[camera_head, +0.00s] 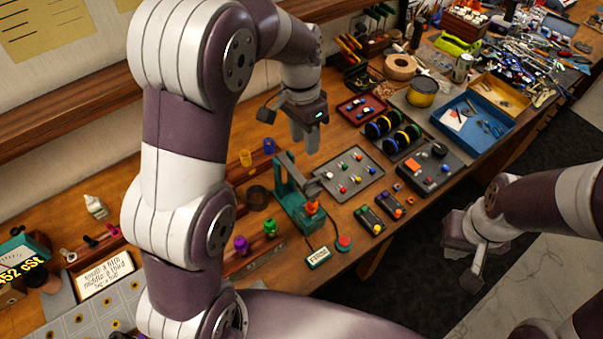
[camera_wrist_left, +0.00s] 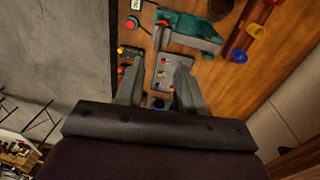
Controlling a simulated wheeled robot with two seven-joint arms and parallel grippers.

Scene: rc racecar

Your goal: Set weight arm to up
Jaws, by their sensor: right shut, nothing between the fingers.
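A green bench device (camera_head: 286,178) with an upright post and a flat base stands on the workbench, an orange piece at its base and a short grey part at its side. I cannot tell which part is the weight arm or how it is set. The green device also shows in the left wrist view (camera_wrist_left: 188,27), near the top. My left gripper (camera_head: 305,146) hangs above the bench behind the device, fingers down. In the left wrist view its fingers (camera_wrist_left: 158,66) are apart and empty. My right gripper (camera_head: 473,272) is shut and empty, off the bench at right.
A grey tray of small coloured parts (camera_head: 350,165) lies right of the device. A red button (camera_head: 344,243) and a small labelled display (camera_head: 319,256) sit in front. Trays and tools crowd the bench at upper right.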

